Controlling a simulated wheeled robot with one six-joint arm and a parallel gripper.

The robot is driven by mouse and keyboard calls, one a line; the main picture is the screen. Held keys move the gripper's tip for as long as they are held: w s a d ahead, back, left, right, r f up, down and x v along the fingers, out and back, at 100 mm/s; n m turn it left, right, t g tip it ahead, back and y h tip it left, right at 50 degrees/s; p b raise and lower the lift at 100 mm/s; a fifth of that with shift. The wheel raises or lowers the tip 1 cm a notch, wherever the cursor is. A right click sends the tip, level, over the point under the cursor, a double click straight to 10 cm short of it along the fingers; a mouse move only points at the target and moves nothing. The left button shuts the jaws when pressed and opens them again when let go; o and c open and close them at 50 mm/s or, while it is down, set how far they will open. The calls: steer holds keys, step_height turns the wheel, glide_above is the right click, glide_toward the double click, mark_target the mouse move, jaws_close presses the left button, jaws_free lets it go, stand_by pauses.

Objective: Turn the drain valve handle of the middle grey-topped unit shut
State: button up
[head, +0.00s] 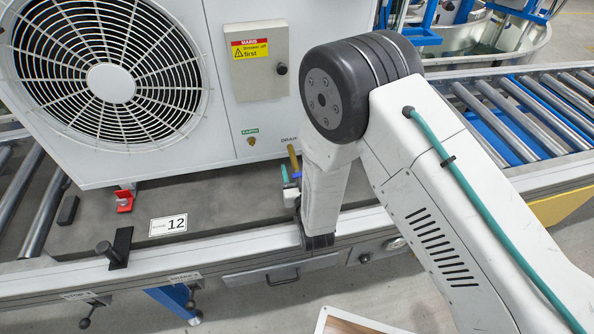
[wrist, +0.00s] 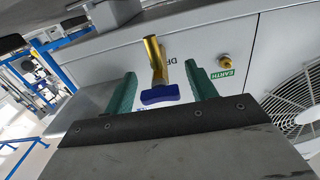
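The drain valve is a brass pipe (wrist: 154,60) with a blue handle (wrist: 160,94), on the front of a white unit (wrist: 195,50) near its "DR" lettering. In the head view the brass pipe (head: 293,158) shows low on the front of the white fan unit (head: 225,150), left of my arm. The unit's top is out of the head view. My gripper (wrist: 160,70) is open, with one teal finger on each side of the valve. The blue handle lies between the fingers, with visible gaps. In the head view my gripper (head: 284,174) is mostly hidden.
The unit stands on a dark pallet (head: 80,225) marked 12, on a roller conveyor (head: 525,115). A grey box (head: 260,60) with a yellow warning label is above the valve. A brass earth fitting (wrist: 223,61) sits beside it. A rail (head: 220,258) runs along the front.

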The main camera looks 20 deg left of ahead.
steer(key=shift+v, duration=3.95)
